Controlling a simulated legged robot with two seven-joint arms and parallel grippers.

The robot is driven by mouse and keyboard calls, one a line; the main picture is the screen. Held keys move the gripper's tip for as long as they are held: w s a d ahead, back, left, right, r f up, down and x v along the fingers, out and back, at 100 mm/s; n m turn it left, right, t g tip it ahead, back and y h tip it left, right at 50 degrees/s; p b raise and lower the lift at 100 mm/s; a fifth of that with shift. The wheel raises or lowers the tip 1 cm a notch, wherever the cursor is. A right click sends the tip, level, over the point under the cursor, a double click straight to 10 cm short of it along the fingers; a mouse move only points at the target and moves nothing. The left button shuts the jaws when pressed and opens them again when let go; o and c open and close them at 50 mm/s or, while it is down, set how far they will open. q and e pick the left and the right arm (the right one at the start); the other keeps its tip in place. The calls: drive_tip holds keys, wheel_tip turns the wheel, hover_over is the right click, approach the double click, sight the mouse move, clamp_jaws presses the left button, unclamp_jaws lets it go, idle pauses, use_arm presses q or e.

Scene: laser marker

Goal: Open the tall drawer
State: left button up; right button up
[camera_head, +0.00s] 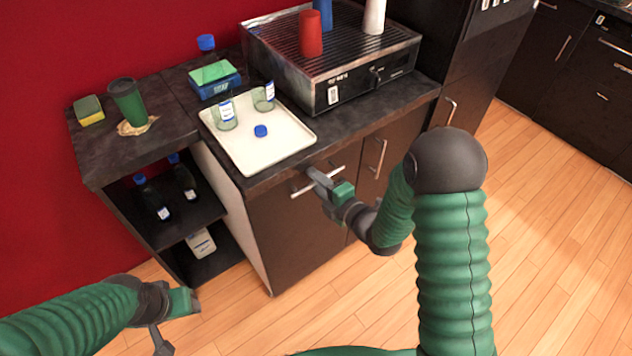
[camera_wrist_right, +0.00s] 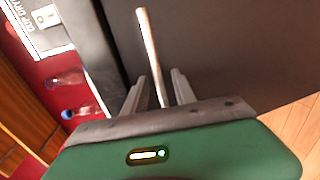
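A dark brown tall front (camera_head: 290,235) sits under the counter and appears closed. Its horizontal metal handle (camera_head: 301,191) runs along the top edge; the handle also shows in the right wrist view (camera_wrist_right: 148,40). My right gripper (camera_head: 318,183) is at this handle. In the right wrist view its two fingers (camera_wrist_right: 159,90) stand apart with the handle bar between them, nearer the left finger. I see a gap beside the bar, so the gripper looks open around it. My left gripper (camera_head: 178,322) is open and empty, low at the left over the floor.
A white tray (camera_head: 270,156) with glasses and a blue cap lies on the counter above. An open shelf (camera_head: 190,215) with bottles is at left. A cabinet door with a vertical handle (camera_head: 380,155) is right. Wooden floor is clear in front.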

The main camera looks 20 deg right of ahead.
drive_tip(key=shift+d, duration=0.4)
drive_tip(key=shift+d+f, duration=0.15)
drive_tip(key=shift+d, duration=0.1)
drive_tip(key=c, duration=0.4)
drive_tip(key=shift+a, duration=0.2)
clamp_jaws()
drive_tip(key=shift+a, duration=0.15)
